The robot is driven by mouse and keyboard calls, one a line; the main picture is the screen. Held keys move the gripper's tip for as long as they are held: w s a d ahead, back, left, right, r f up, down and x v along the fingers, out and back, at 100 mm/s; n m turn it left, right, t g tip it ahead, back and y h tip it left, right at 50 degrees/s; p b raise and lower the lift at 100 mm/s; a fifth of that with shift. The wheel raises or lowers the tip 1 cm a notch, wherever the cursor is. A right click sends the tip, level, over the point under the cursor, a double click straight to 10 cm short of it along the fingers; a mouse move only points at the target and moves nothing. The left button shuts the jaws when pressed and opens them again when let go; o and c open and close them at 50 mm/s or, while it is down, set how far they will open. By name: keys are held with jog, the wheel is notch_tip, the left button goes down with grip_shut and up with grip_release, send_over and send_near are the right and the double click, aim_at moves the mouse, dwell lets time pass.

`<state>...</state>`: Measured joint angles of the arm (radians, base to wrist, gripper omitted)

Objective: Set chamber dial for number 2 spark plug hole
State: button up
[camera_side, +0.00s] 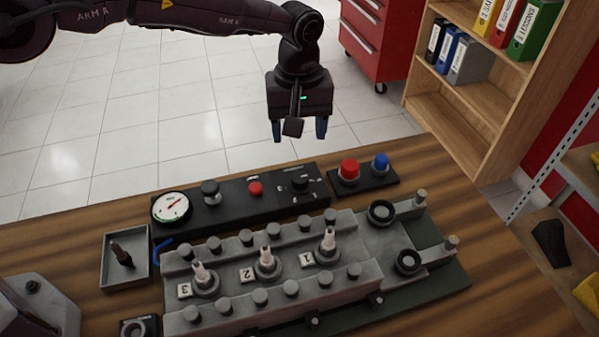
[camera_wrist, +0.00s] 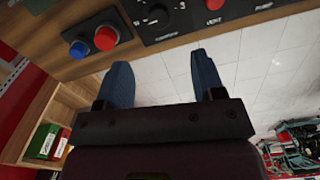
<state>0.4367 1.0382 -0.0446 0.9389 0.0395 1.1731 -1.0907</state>
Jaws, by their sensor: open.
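My gripper (camera_side: 300,128) is open and empty, pointing down above and behind the far edge of the bench. In the wrist view my gripper (camera_wrist: 160,80) shows two blue fingers spread apart. The black chamber dial (camera_side: 299,185) sits at the right end of the black control panel (camera_side: 232,203); it also shows at the top of the wrist view (camera_wrist: 157,14), beyond the fingertips and untouched. Its exact pointer setting is too small to read. The spark plug labelled 2 (camera_side: 266,262) stands in the middle of the grey engine block (camera_side: 350,285), between plugs 3 (camera_side: 203,276) and 1 (camera_side: 328,246).
The panel also carries a round gauge (camera_side: 171,208), a dark knob (camera_side: 210,190) and a red button (camera_side: 255,188). A separate box with red (camera_side: 349,169) and blue (camera_side: 380,162) buttons stands right of the dial. A grey tray (camera_side: 107,272) holds a dark tool. Space around my gripper is clear.

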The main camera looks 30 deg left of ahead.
aim_at(299, 177)
notch_tip(299, 177, down, 12)
jog(key=shift+w+r+n, duration=0.1)
jog(key=shift+w+n, duration=0.05)
jog(key=shift+n, duration=0.85)
jog(key=c, duration=0.9)
